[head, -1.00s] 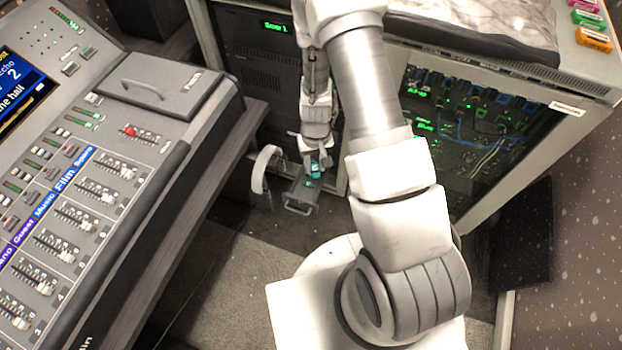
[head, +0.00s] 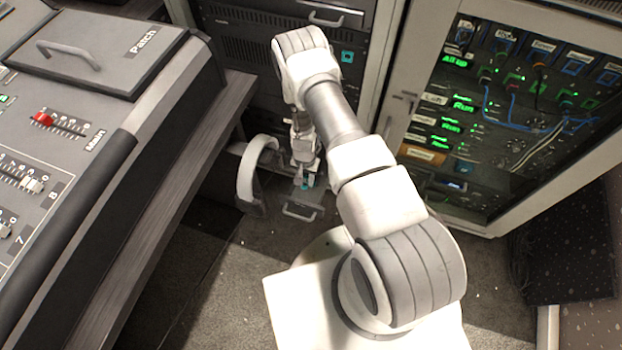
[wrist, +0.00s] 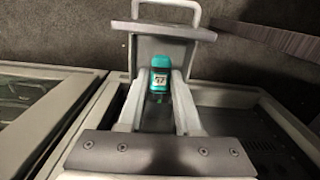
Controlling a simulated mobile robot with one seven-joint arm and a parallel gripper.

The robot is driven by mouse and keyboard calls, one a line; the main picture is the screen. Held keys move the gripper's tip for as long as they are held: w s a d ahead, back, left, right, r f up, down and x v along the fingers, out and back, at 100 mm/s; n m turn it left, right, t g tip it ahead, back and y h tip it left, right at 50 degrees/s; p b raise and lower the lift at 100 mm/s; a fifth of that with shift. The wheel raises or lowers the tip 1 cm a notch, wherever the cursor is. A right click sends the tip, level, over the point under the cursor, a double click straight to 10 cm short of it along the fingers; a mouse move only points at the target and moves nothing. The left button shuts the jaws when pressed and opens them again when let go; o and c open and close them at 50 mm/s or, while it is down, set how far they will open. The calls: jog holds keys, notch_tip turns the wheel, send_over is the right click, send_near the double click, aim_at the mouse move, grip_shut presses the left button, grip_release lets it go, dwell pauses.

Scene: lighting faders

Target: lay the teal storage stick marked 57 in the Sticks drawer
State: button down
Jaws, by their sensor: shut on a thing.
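The teal storage stick (wrist: 160,76) is upright in the wrist view, with a dark body and a pale label whose number is small, seemingly 57. My gripper (wrist: 161,90) is shut on it, one pale finger on each side. The open drawer (wrist: 240,112) lies below and around my fingers, and its front panel (wrist: 200,32) is just beyond the stick. I cannot tell whether the stick touches the drawer floor. In the head view my gripper (head: 304,178) is low over the pulled-out drawer (head: 304,196), with a little teal showing. No Sticks label is readable.
A rack cabinet (head: 372,90) stands behind my arm, and a glass-fronted rack (head: 490,130) with cables is at the right. A white curved object (head: 250,170), perhaps headphones, hangs left of the drawer beside the mixing desk (head: 120,90). The carpet in front is clear.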

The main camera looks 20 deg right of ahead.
aim_at(306, 198)
jog(key=f+b, duration=0.1)
jog(key=f, duration=0.3)
jog(key=f+b, duration=0.2)
jog(key=f, duration=0.2)
jog(key=f+b, duration=0.1)
jog(key=f, duration=0.3)
jog(key=shift+w+b, duration=0.25)
jog(key=shift+b, duration=0.1)
jog(key=shift+f, duration=0.2)
jog(key=c, duration=0.6)
grip_release()
jog(key=shift+r, duration=0.1)
notch_tip(306, 198, up, 12)
jog(key=p, duration=0.4)
jog(key=shift+r+p, duration=0.1)
jog(key=shift+p, duration=0.3)
jog(key=shift+s, duration=0.1)
